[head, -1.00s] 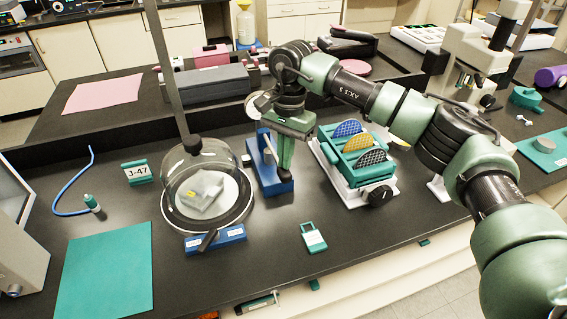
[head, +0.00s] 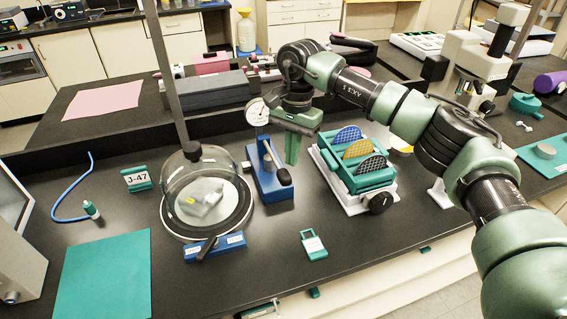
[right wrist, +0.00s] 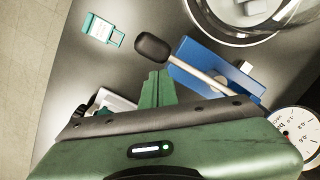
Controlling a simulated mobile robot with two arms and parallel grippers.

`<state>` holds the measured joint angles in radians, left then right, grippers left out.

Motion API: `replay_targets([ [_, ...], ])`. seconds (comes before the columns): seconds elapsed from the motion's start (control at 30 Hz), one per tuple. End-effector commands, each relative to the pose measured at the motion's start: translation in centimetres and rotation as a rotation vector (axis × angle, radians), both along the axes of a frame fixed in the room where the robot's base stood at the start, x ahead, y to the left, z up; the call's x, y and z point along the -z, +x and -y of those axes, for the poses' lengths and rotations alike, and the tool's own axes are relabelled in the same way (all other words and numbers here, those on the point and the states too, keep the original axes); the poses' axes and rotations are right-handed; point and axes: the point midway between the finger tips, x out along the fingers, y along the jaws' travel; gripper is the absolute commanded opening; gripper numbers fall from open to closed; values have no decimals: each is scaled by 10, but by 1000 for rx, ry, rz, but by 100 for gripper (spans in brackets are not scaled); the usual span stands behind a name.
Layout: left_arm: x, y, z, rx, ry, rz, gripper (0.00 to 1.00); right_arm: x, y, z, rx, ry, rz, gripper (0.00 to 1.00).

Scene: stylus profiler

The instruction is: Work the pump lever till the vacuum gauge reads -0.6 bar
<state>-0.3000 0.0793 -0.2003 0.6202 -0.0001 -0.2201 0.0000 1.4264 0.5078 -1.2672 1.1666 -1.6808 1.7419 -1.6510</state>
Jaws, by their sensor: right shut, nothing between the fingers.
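The blue vacuum pump (head: 268,186) stands on the black bench beside the bell jar. Its lever slopes toward the front edge and ends in a black knob (head: 284,176). The white round gauge (head: 258,112) is at the pump's rear; its needle is too small to read. My right gripper (head: 292,160) is shut and empty, just right of the lever and apart from the knob. In the right wrist view, the shut fingers (right wrist: 157,82) point toward the knob (right wrist: 152,47); the gauge (right wrist: 299,126) is cut off at the right edge. My left gripper is not in view.
The glass bell jar (head: 205,188) stands left of the pump, with a blue valve block (head: 228,242) in front. A teal wafer rack (head: 372,178) stands close on the right. A teal tag (head: 313,246) lies in front. A thin upright pole (head: 165,70) rises behind the jar.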

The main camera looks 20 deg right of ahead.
Motion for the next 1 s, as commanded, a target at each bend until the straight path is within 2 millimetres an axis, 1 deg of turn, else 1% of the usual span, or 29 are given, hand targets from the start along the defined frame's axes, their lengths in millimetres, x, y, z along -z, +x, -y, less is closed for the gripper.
replay_targets([
  [0.07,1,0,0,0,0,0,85,-2,0,0,-1,0,0,0],
  [0.17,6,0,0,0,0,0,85,-11,2,0,0,0,4,0],
  [0.4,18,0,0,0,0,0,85,-51,4,3,0,0,4,0],
  [0.53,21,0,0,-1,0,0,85,-68,5,5,-1,1,2,0],
  [0.7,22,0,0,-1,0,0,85,-77,5,6,0,1,-1,0],
  [1.0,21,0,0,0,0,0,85,-78,5,6,0,1,-1,0],
])
